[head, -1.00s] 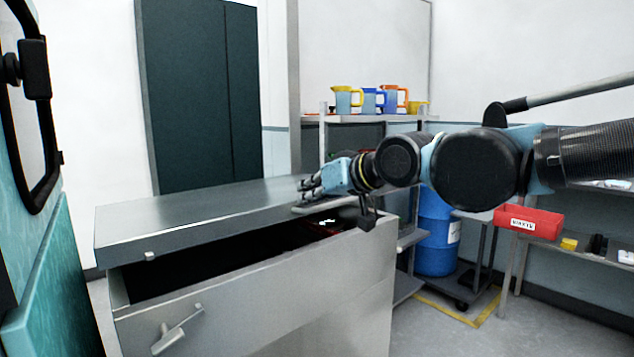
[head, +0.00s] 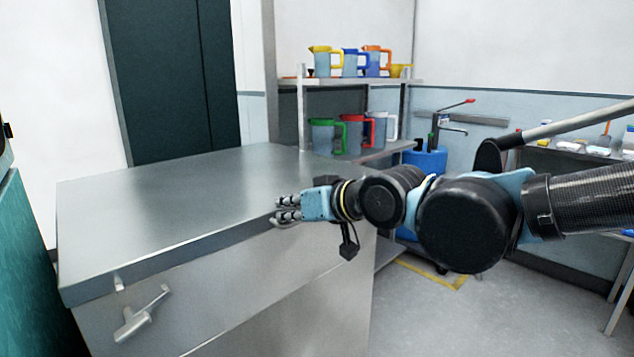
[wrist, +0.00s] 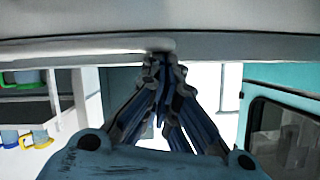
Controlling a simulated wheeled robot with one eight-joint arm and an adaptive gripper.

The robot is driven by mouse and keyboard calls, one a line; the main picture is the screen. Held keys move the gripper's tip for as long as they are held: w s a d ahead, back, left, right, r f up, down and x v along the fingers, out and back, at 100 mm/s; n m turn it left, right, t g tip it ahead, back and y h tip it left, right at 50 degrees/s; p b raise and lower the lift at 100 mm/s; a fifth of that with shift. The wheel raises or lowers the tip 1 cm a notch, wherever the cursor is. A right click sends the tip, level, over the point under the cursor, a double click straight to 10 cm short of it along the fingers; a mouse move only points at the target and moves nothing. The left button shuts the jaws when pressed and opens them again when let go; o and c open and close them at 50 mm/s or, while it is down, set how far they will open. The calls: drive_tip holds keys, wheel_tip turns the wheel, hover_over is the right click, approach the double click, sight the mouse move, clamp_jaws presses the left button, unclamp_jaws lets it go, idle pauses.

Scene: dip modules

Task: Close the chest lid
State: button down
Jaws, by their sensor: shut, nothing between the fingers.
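The metal chest (head: 300,300) stands at the left and front of the head view. Its lid (head: 180,200) lies down over the body, with no dark opening showing along the front. A latch handle (head: 140,315) sits on the front face below a small catch (head: 118,283) on the lid. My gripper (head: 280,210) is at the right part of the lid's front edge, fingers pointing left. In the wrist view my gripper (wrist: 162,65) has its fingers together and empty, their tips close to the grey lid edge (wrist: 230,45). Whether they touch it I cannot tell.
A shelf (head: 345,82) with coloured jugs (head: 352,62) stands behind the chest. A blue barrel (head: 425,160) is to its right. A workbench (head: 575,150) runs along the right wall. A teal cabinet (head: 25,270) stands close at the left. Floor (head: 510,290) is clear at the right.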

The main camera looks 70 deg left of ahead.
drive_tip(key=shift+d+f, duration=0.35)
drive_tip(key=shift+f, duration=0.45)
drive_tip(key=w+d+r, duration=0.6)
drive_tip(key=d+r, duration=0.1)
drive_tip(key=shift+d+r, duration=0.15)
drive_tip(key=shift+r, duration=0.25)
